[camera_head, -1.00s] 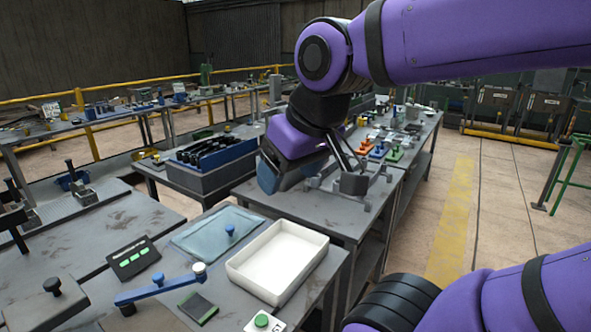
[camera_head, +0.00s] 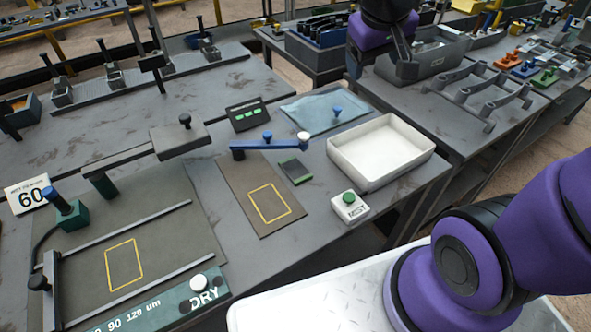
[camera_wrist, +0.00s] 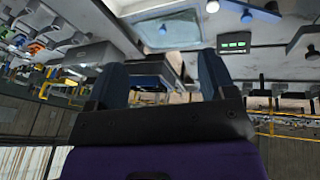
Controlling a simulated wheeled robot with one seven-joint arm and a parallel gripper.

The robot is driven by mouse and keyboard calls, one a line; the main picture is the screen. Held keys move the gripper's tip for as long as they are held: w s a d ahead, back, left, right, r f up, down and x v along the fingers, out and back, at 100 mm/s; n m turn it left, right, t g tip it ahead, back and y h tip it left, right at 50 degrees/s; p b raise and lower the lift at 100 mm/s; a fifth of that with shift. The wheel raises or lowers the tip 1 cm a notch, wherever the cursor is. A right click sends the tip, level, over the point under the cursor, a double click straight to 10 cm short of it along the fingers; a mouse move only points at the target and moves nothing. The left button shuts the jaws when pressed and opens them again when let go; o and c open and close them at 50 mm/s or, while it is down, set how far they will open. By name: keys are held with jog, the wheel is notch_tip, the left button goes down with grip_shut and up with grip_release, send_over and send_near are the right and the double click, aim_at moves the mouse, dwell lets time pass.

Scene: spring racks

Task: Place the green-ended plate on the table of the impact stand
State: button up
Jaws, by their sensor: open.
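A small dark plate with green ends (camera_head: 295,171) lies flat on the grey bench, left of the white tray. Beside it are a blue lever with a white knob (camera_head: 270,143) and a brown board with a yellow outline (camera_head: 262,195). A grey block with a black knob (camera_head: 180,137) is on an arm behind that board. I cannot tell surely which of these belongs to the impact stand. My gripper (camera_head: 380,62) is at the top of the head view, beyond the white tray and away from the plate. The wrist view shows its two fingers (camera_wrist: 160,78) apart, nothing between them.
The white tray (camera_head: 420,170) and a box with a green button (camera_head: 349,206) stand right of the plate. A blue-green sheet (camera_head: 310,112) and a display with green lights (camera_head: 247,114) lie behind.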

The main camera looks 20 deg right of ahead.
jog(key=w+a+f+n+g, duration=0.1)
jog(key=w+a+f, duration=0.1)
jog(key=w+f, duration=0.35)
jog(key=w+a+f, duration=0.2)
jog(key=w+f, duration=0.1)
jog(key=f, duration=0.5)
jog(key=n+g+y, duration=0.1)
jog(key=y, duration=0.2)
send_over(301, 177)
jog(key=w, duration=0.2)
notch_tip(301, 177, down, 12)
jog(key=shift+w+a+f, duration=0.1)
jog(key=shift+w+f, duration=0.15)
jog(key=shift+f, duration=1.6)
jog(key=shift+w+a+f, duration=0.1)
jog(key=shift+w+f, duration=0.1)
jog(key=shift+f, duration=1.6)
jog(key=shift+w+a+f, duration=0.1)
jog(key=shift+w+f, duration=0.15)
jog(key=shift+f, duration=1.6)
jog(key=c, duration=1.3)
jog(key=shift+r, duration=0.1)
jog(key=shift+r, duration=0.5)
jog(key=shift+s+d, duration=0.2)
jog(key=shift+s, duration=0.7)
jog(key=shift+s+d, duration=0.2)
jog(key=shift+s, duration=0.7)
